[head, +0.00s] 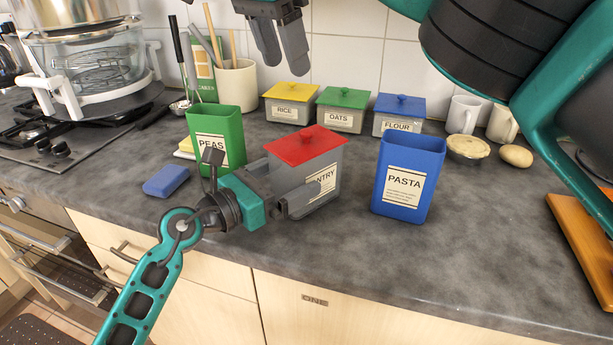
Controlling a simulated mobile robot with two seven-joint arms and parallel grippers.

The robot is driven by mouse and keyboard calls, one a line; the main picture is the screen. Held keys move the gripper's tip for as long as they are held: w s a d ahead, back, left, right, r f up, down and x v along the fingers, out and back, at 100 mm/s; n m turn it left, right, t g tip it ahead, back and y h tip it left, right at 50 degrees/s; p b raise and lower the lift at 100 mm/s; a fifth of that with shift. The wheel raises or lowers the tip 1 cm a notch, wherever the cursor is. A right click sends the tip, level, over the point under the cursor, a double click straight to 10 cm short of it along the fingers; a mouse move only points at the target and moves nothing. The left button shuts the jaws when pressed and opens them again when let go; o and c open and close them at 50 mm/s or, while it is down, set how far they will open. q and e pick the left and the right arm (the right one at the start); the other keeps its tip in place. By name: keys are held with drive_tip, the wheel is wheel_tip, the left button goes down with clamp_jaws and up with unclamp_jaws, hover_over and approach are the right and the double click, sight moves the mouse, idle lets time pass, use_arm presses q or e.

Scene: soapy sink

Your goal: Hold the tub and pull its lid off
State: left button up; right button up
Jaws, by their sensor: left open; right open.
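The tub is a grey box (325,192) with a flat red lid (305,145), standing upright on the dark counter. The lid sits on top of the tub. The tub's front label is partly hidden by my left gripper, leaving "NTRY" showing. My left gripper (282,190) is open at the tub's left front, with one finger across its front and the other by its left side. I cannot tell whether they touch it. My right gripper (283,60) is open and empty, pointing down, high above the counter and beyond the lid in the picture.
A green PEAS bin (222,127) and blue sponge (166,180) are left of the tub; a blue PASTA bin (408,170) is right. Lidded RICE (287,111), OATS (340,120) and FLOUR (397,125) boxes stand behind. The front right counter (480,240) is clear.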

use_arm(q)
drive_tip(key=shift+x, duration=1)
